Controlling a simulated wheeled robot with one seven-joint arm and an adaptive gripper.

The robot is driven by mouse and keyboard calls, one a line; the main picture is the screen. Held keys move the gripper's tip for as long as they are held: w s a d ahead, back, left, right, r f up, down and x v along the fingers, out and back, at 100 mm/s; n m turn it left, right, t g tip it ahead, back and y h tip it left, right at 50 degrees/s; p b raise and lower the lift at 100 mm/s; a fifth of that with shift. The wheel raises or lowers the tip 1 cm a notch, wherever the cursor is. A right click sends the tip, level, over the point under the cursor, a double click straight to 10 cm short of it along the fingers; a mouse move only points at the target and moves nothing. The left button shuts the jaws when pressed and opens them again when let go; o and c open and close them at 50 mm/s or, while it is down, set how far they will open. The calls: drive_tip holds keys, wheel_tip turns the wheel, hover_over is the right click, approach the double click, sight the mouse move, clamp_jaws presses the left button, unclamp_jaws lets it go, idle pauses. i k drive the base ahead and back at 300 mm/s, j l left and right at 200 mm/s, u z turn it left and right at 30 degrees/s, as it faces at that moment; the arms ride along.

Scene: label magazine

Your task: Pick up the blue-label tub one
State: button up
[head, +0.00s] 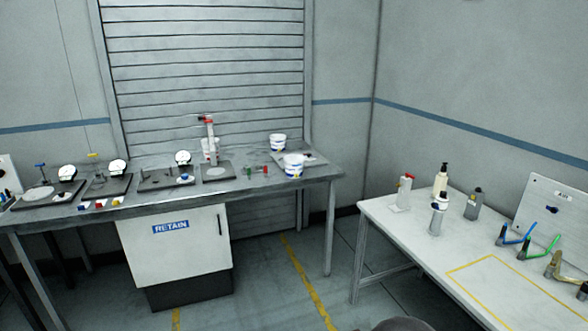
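A white tub with a blue label (293,166) stands upright near the front right end of the long grey bench (315,178). A second similar white tub with a blue band (278,143) stands a little behind it and to its left. Small yellowish marks show on the labels, but any writing is too small to read. My gripper is not in view.
The long bench also holds several dial gauges (183,157) on dark plates and a red-and-grey upright device (209,135). A cabinet marked RETAIN (177,254) is below. A white table (455,256) with bottles and coloured-handled tools stands at right. Floor shows between them.

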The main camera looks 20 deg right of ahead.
sight(293, 163)
drive_tip(key=i+l+z, duration=0.2)
drive_tip(key=i, duration=0.3)
drive_tip(key=i+j+z, duration=0.2)
drive_tip(key=i, duration=0.25)
drive_tip(key=i+z, duration=0.15)
drive_tip(key=i, duration=0.35)
drive_tip(key=i+j+z, duration=0.2)
drive_tip(key=i, duration=0.25)
drive_tip(key=i+j+z, duration=0.2)
drive_tip(key=i, duration=0.3)
drive_tip(key=i+j+z, duration=0.2)
drive_tip(key=i, duration=0.25)
